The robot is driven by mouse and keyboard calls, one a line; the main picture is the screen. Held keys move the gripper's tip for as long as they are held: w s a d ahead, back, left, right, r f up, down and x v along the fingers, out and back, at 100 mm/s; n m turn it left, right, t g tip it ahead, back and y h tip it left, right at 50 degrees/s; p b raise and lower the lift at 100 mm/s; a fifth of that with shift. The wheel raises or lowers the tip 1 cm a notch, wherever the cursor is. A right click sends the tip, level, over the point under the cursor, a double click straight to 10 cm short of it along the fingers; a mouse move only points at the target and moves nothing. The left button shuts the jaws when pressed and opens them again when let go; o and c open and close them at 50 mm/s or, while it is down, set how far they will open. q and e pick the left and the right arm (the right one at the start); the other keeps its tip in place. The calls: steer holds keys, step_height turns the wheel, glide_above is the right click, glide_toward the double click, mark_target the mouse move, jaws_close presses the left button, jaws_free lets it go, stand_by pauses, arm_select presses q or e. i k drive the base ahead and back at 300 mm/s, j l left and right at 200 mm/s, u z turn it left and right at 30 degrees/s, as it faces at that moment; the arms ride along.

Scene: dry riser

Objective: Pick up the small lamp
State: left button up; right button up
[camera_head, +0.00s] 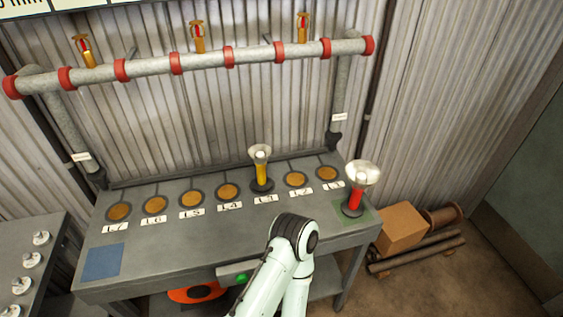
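Two lamp-like objects with flared, pale tops stand upright on the grey table (150,262). The smaller one, with a yellow body (262,172) and a dark round base, stands in the row of round spots, between the L4 and L2 labels. The larger one, with a red body (355,199), stands on a green square at the table's right end. One of my pale arms, with a dark joint, rises in front of the table's front edge, below the yellow lamp and apart from both lamps. Neither of my grippers shows in the head view.
Several orange-brown discs (155,205) lie in the labelled row. A blue square (103,262) marks the table's left front. A grey pipe (200,63) with red collars runs behind. A cardboard box (401,228) stands on the floor at right. Another bench (60,232) stands at left.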

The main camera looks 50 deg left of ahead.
mark_target(259, 153)
steer(key=u, duration=2)
steer(key=j+u, duration=0.1)
steer(key=k+j, duration=0.05)
